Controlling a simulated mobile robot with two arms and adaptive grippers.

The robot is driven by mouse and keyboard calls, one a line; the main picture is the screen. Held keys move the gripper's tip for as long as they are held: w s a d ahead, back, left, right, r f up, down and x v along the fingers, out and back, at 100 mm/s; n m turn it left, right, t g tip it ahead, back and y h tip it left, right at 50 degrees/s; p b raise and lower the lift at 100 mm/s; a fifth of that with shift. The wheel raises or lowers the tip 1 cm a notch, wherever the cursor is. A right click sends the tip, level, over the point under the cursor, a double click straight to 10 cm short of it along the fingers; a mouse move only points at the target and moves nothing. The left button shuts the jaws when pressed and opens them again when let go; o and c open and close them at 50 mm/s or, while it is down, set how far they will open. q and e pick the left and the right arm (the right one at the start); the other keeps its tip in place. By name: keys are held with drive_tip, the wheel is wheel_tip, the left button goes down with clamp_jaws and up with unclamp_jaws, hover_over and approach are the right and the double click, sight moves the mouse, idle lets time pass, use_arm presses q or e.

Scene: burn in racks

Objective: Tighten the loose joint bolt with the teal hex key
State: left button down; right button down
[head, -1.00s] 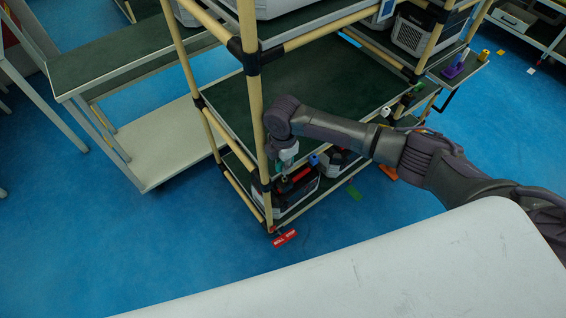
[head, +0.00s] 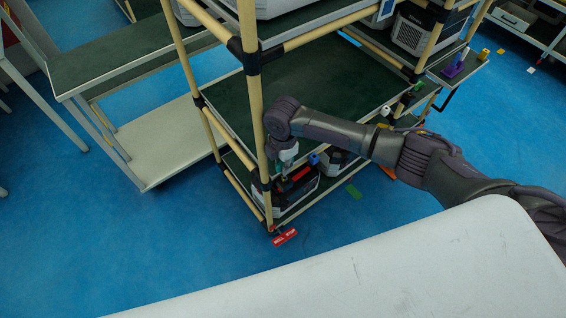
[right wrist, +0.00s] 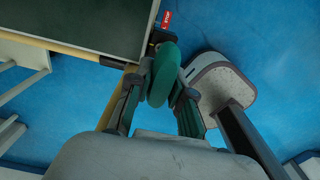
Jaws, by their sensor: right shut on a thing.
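My right gripper (head: 281,166) reaches down just right of the rack's front upright post. In the right wrist view its two fingers (right wrist: 157,98) are shut on the teal hex key (right wrist: 163,72), by its thick rounded handle. The key's far end is hidden behind the handle. A black pipe joint (right wrist: 158,38) lies just beyond the handle. In the head view a black joint (head: 262,184) sits low on the post beside the gripper. I cannot make out the bolt, or whether the key touches it. My left gripper is not in view.
Beige rack posts (head: 248,100) stand close beside my arm, with a green shelf (head: 320,85) behind. Dark bins stand on the lower shelf. Blue floor (head: 150,235) is clear at the left front.

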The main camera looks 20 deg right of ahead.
drive_tip(key=shift+f+b, duration=0.3)
drive_tip(key=shift+f, duration=0.25)
drive_tip(key=c, duration=1)
unclamp_jaws()
drive_tip(key=shift+o, duration=0.2)
